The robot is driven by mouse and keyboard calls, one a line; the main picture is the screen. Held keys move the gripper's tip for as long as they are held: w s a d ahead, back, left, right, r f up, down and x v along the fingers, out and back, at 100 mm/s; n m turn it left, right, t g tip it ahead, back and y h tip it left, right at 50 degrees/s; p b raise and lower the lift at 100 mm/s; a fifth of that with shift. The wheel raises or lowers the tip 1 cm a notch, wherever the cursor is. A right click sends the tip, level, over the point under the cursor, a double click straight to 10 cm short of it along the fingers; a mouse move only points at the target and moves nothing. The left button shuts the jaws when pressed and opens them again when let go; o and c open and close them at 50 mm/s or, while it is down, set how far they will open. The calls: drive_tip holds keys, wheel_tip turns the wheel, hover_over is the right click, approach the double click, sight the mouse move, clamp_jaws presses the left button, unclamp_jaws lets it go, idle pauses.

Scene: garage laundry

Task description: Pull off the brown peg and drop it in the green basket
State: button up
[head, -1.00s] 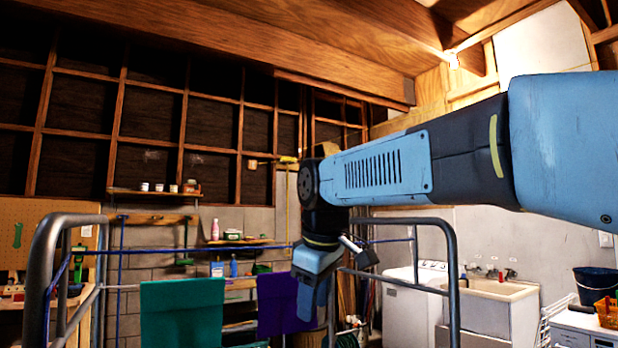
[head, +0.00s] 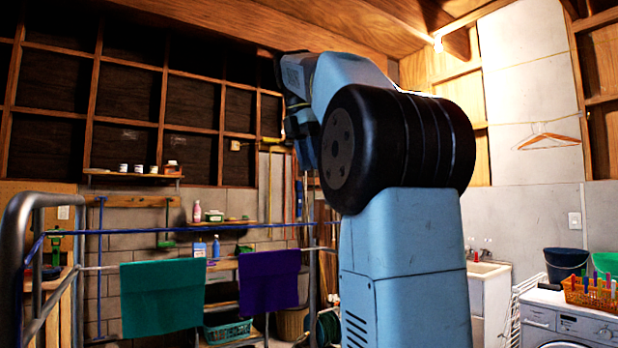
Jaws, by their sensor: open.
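The brown peg cannot be made out; the teal cloth (head: 162,296) and the purple cloth (head: 269,281) hang from a line, and any pegs on them are too small to tell. A green basket (head: 228,332) sits low behind the cloths, partly hidden by the teal one. My gripper (head: 306,148) is raised at the far end of my folded arm, left of the big black joint. It is small, dark and partly hidden, open, with nothing seen in it, up and right of the purple cloth.
A blue cord (head: 150,230) runs across in front of the wall from a grey metal rail (head: 22,235). At right, an orange basket of pegs (head: 590,293) stands on a washing machine (head: 570,322), near a dark bucket (head: 566,263) and a green tub (head: 606,263). My arm hides the centre.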

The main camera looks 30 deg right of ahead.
sight(319, 202)
drive_tip(key=shift+x, duration=5.4)
drive_tip(key=shift+c, duration=0.3)
clamp_jaws()
drive_tip(key=shift+r, duration=0.2)
drive_tip(key=shift+r, duration=2.85)
